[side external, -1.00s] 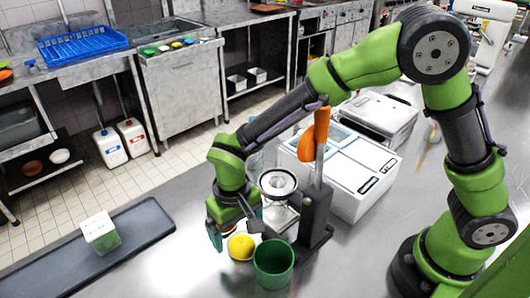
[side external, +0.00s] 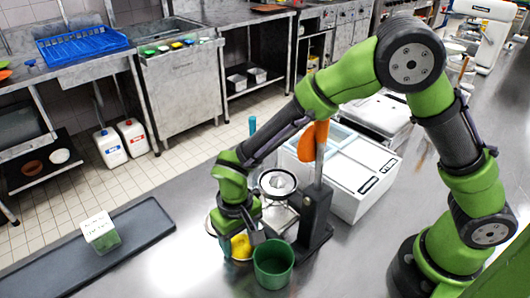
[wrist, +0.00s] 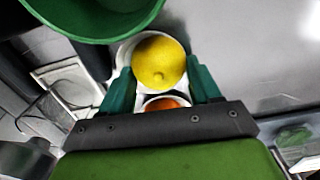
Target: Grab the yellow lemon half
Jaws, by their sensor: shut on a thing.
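The yellow lemon half (side external: 241,246) is low beside the green cup (side external: 273,268), partly hidden by my gripper in the side view. In the wrist view the lemon half (wrist: 158,62) shows its rounded yellow side between my gripper's two green fingers (wrist: 162,80). My gripper (side external: 240,252) points down and is shut on the lemon half. A white round dish (wrist: 126,54) shows around and below the lemon. I cannot tell whether the lemon still touches it.
The green cup (wrist: 95,14) stands close to the fingers. A small white bowl with orange contents (wrist: 166,103) lies just behind the lemon. A dark stand (side external: 316,215) with an orange-topped tool is close on the right. A dark mat (side external: 150,226) with a labelled box (side external: 100,232) lies left.

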